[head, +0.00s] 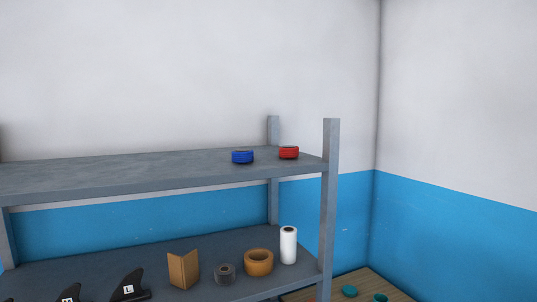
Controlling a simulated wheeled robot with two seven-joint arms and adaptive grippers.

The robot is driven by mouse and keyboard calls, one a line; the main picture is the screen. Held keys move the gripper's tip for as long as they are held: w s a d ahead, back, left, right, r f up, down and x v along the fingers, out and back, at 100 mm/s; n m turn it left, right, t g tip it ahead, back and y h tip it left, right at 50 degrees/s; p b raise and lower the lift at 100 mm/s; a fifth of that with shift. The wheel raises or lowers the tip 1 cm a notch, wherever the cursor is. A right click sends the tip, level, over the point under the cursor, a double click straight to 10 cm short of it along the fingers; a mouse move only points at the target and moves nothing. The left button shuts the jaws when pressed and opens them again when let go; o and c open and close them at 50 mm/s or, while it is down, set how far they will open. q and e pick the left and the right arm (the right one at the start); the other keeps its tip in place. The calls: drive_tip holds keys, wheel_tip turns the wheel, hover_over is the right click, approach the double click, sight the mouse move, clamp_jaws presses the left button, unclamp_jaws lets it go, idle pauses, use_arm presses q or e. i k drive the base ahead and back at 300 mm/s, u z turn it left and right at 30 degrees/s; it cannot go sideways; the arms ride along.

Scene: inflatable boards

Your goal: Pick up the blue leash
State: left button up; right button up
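The blue leash (242,157) is a small coiled blue roll on the top board of a grey shelf rack (130,177), near the right end of that board. A similar red coil (289,153) sits just to its right, with a small gap between them. Neither of my grippers shows in the head view.
The lower board holds black fins (129,287), a brown folded card (183,269), a grey roll (225,274), a brown tape roll (258,262) and a white roll (289,245). A grey upright post (329,210) stands at the rack's right front. The top board's left part is bare.

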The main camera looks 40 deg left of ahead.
sight(243, 156)
drive_tip(key=i, duration=0.2)
drive_tip(key=u, duration=1.05)
